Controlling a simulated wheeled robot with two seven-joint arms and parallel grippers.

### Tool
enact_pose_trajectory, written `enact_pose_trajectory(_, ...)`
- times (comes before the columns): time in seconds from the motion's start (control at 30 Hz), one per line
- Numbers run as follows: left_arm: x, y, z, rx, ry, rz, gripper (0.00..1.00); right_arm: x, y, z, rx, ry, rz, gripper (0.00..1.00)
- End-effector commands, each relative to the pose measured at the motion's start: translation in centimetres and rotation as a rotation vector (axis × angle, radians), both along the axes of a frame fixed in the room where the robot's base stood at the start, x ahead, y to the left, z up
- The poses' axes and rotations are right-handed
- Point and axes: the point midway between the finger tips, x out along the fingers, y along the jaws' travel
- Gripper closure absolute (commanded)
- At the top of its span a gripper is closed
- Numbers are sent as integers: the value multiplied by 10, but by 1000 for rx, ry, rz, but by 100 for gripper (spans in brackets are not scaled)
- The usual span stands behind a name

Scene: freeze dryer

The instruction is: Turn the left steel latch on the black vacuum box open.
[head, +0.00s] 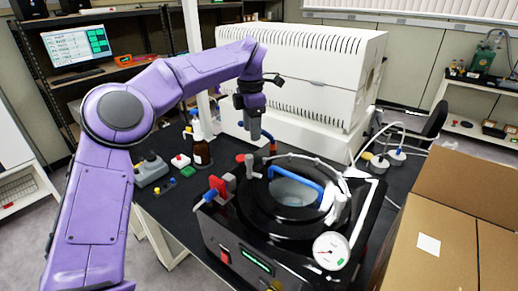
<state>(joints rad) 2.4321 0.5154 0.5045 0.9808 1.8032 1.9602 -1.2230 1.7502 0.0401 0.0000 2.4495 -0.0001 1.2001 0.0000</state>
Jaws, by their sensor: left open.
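The black vacuum box (290,250) stands on the dark bench, with a round black rim on top and a blue handle (301,182) over its pale round middle. At its left side is a small grey steel piece that looks like the left latch (230,183), beside a red and blue lever (214,188). Its exact turn is too small to tell. My left gripper (255,132) points down above and behind the box's left rear rim. It is open, empty and apart from the latch. My right gripper is out of view.
A pressure gauge (331,251) sits on the box's front right. A brown bottle (201,150) and small coloured items stand left of the box. A large white machine (300,75) is behind it. An open cardboard box (455,235) is at the right.

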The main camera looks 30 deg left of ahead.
Motion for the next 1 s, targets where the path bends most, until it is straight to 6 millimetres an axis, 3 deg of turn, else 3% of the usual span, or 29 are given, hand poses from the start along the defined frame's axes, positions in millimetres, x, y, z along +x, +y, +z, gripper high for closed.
enact_pose_trajectory(0.13,-5,-1,-31,-2,0,-5,47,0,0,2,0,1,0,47)
enact_pose_trajectory(0.4,5,0,-86,2,10,1,47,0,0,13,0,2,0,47)
enact_pose_trajectory(0.53,6,0,-97,1,9,2,47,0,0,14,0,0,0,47)
enact_pose_trajectory(0.77,5,1,-98,1,8,3,47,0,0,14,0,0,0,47)
enact_pose_trajectory(0.9,5,1,-98,1,9,4,92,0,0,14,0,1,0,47)
enact_pose_trajectory(0.93,5,1,-98,1,9,4,100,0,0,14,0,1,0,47)
enact_pose_trajectory(1.0,5,1,-98,0,10,4,100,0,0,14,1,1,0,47)
